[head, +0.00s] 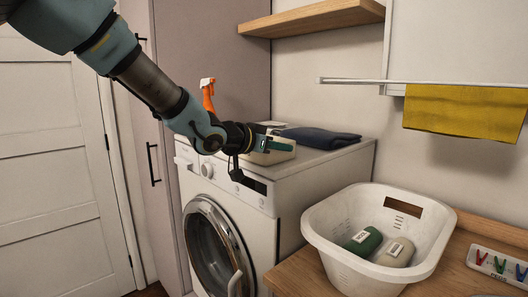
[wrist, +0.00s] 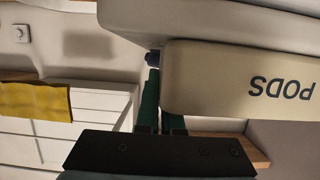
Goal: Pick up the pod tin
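The pod tin (head: 270,157) is a cream box on top of the washing machine, partly hidden by my gripper in the head view. In the wrist view, which is upside down, the tin (wrist: 225,85) is large and close, with "PODS" in dark letters on its face. My gripper (head: 276,146) is at the tin in the head view. In the wrist view its green fingers (wrist: 160,112) stand close together by the tin's left end. One finger runs beside that end and the other is partly hidden by the tin. I cannot tell whether they touch or hold it.
A dark folded cloth (head: 318,138) lies right of the tin on the washing machine (head: 245,205). An orange-topped spray bottle (head: 207,92) stands behind my arm. A white basket (head: 340,240) sits on the wooden counter (head: 290,277). A wooden shelf (head: 312,18) hangs above.

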